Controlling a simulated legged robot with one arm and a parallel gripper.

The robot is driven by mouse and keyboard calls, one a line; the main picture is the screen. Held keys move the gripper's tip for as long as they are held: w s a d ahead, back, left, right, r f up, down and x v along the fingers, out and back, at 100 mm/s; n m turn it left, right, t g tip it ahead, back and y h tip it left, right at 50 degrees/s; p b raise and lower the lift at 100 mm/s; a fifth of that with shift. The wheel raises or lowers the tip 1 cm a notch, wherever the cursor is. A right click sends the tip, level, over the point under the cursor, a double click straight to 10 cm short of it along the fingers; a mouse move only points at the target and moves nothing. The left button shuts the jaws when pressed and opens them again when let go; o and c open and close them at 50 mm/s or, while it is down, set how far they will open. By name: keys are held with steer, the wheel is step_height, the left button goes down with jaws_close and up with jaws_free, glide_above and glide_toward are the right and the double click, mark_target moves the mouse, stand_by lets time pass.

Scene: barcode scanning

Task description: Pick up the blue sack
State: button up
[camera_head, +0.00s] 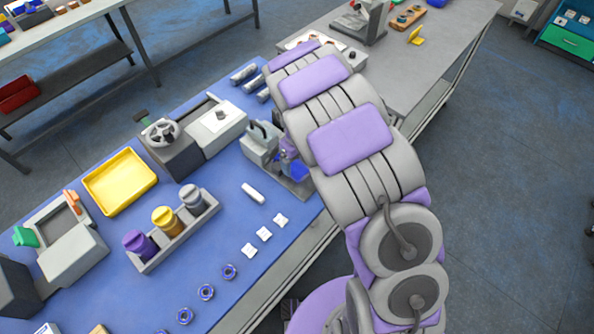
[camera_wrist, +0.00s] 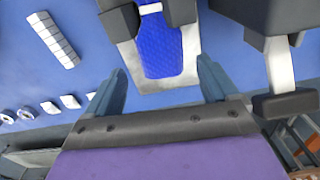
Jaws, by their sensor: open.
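The blue sack (camera_wrist: 160,45) lies on a light grey plate (camera_wrist: 191,45) at the upper middle of the wrist view. Its far end is partly hidden by dark and grey machine parts. In the head view the sack (camera_head: 299,173) shows as a small blue patch on the grey device (camera_head: 258,143), partly covered by my arm. My gripper (camera_wrist: 160,70) is open and empty. Its two blue-grey fingers stand apart, on the left and right of the plate's near end in the wrist view. I cannot tell how far above the sack they are.
Grey machine parts (camera_wrist: 278,45) stand close to the right finger. A white segmented bar (camera_head: 252,193) and several white pieces (camera_head: 264,234) lie on the blue bench. A tray of jars (camera_head: 176,230) and a yellow tray (camera_head: 120,182) are farther left.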

mark_target(297, 168)
steer(key=f, duration=0.4)
steer(key=shift+w+f+b, duration=0.2)
steer(key=shift+f+b, duration=0.05)
steer(key=shift+b, duration=0.1)
steer(key=shift+c, duration=0.5)
steer(key=c, duration=1.3)
steer(key=shift+r, duration=0.1)
